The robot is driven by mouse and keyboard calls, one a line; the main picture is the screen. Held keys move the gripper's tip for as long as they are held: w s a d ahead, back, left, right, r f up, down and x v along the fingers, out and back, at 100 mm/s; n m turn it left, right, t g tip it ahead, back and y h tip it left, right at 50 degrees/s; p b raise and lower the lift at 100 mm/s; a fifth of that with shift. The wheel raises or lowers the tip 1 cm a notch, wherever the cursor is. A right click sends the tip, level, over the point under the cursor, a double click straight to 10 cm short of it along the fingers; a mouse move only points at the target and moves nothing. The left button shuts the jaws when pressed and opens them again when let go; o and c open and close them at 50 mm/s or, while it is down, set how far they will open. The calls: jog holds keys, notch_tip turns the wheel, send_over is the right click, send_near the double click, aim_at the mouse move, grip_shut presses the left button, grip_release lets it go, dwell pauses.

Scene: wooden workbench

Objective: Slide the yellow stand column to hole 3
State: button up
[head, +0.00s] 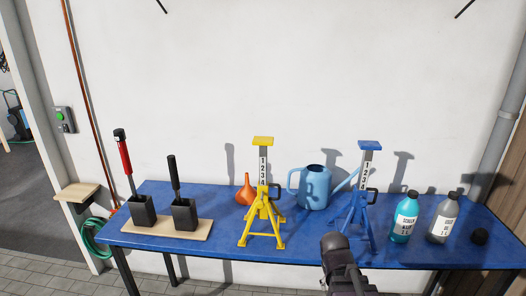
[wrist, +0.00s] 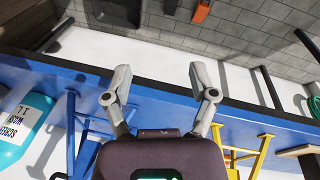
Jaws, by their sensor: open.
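The yellow stand (head: 263,210) stands upright on the blue table, left of the blue stand (head: 357,205). Neither is between the fingers.
On the blue table (head: 300,247) are an orange funnel (head: 246,190), a light blue watering can (head: 314,188), a teal bottle (head: 404,219) and a grey bottle (head: 442,220). Two black holders (head: 143,210) with handled tools stand on a wooden board at left. The table's front strip is mostly clear.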

jog(key=w+a+r+n+t+h+p, duration=0.1)
jog(key=w+r+n+t+h+p, duration=0.25)
jog(key=w+r+n, duration=0.4)
jog(key=n+t+y+p, duration=0.65)
jog(key=n+t, duration=0.65)
jog(key=n, duration=1.3)
send_near(263, 152)
jog(key=s+a+h+p, duration=0.1)
jog(key=s+h, duration=0.1)
jog(key=shift+s+a, duration=0.2)
jog(key=shift+w, duration=0.1)
jog(key=shift+w+d, duration=0.15)
jog(key=shift+w, duration=3.25)
jog(key=shift+w+d, duration=0.15)
jog(key=shift+w, duration=3.25)
grip_shut()
